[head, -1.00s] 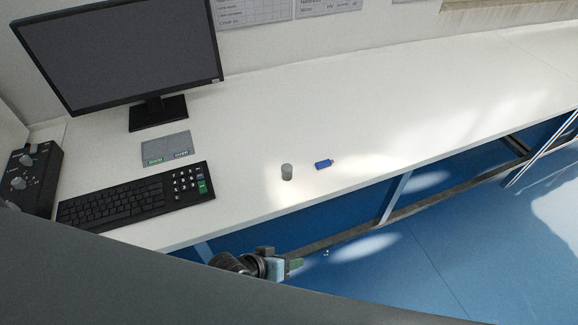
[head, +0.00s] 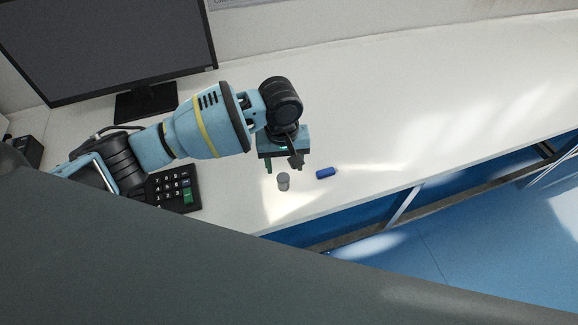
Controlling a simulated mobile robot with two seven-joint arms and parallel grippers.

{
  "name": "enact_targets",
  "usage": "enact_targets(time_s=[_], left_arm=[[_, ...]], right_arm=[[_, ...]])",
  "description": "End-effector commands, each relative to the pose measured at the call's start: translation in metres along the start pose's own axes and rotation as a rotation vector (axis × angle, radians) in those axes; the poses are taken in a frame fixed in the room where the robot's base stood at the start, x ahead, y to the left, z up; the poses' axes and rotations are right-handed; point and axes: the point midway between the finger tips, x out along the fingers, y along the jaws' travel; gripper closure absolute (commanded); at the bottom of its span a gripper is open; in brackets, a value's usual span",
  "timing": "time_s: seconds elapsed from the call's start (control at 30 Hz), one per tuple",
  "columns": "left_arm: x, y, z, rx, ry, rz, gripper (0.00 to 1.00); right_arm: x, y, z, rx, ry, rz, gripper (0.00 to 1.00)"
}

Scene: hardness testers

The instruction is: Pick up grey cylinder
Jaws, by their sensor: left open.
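The small grey cylinder (head: 283,182) stands upright on the white table (head: 390,110), near its front edge. My left gripper (head: 284,169) is above the table just behind the cylinder in the picture. Its two fingers point down and are apart, with nothing seen between them. I cannot tell the exact height of the fingertips over the cylinder. My right gripper is not in view.
A small blue object (head: 325,173) lies just right of the cylinder. A monitor (head: 105,45) stands at the back left. The table's right side is clear.

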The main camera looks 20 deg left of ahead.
Motion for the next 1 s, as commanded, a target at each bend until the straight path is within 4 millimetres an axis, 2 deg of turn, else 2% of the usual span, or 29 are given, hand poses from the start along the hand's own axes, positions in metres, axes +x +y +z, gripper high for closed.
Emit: enact_targets(time_s=[0.17, 0.33, 0.53, 0.77, 1.0], left_arm=[[-0.006, -0.006, -0.005, -0.025, 0.0, -0.034, 0.45], [-0.002, -0.006, -0.005, -0.025, -0.001, -0.033, 0.45], [0.018, -0.006, -0.004, -0.023, -0.002, -0.033, 0.45], [0.024, -0.006, -0.004, -0.023, 0.001, -0.031, 0.45], [0.058, -0.005, 0.001, -0.023, -0.001, -0.032, 0.45]], right_arm=[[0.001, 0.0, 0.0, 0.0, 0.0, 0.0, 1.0], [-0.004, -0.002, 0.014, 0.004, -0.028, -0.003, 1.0], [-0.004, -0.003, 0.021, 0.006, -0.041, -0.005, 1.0], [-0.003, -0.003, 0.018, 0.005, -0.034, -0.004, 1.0], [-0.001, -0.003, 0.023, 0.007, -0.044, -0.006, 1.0]])
